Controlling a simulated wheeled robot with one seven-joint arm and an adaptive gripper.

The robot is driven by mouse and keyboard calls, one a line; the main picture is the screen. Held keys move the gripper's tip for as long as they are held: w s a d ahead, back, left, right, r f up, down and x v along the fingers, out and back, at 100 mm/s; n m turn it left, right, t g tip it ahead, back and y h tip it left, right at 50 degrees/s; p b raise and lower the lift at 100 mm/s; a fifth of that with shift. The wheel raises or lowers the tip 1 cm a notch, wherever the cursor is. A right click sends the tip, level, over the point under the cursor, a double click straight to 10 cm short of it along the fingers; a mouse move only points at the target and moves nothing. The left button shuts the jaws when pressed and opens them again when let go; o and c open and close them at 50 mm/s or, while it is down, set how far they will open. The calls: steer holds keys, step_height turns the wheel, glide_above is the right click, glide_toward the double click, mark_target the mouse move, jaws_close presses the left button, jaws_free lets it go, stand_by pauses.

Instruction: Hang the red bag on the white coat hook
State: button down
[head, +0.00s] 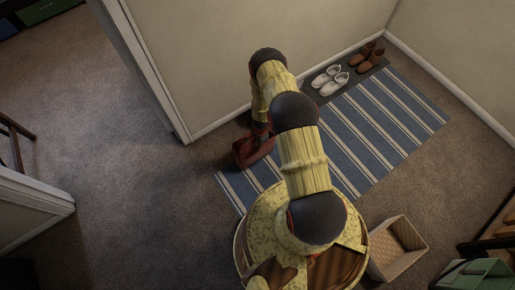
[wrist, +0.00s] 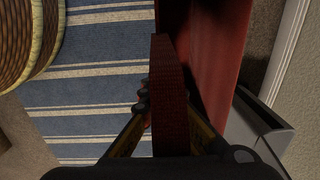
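The red bag (head: 254,150) shows in the head view left of my arm, close to the wall and by the left end of the striped rug. In the wrist view its dark red body (wrist: 222,45) fills the upper middle, and its red strap (wrist: 166,90) runs down between the fingers of my gripper (wrist: 168,122). The fingers press in on the strap from both sides. In the head view my gripper is mostly hidden by my arm. I cannot tell whether the bag touches the floor. I cannot make out the white coat hook in either view.
A blue striped rug (head: 385,125) lies along the wall (head: 200,50). White shoes (head: 330,80) and brown shoes (head: 370,57) stand on a dark mat. A woven basket (head: 397,248) and a green box (head: 475,275) are at lower right. Carpet at left is clear.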

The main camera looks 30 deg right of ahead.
steer(key=f, duration=0.1)
steer(key=w+f+b, duration=0.1)
steer(key=f, duration=0.1)
steer(key=f+b, duration=0.1)
steer(key=shift+w+f, duration=0.25)
steer(key=shift+f, duration=0.1)
steer(key=c, duration=2.5)
jaws_free()
steer(key=shift+f, duration=0.15)
steer(key=o, duration=0.4)
steer(key=shift+o, duration=0.3)
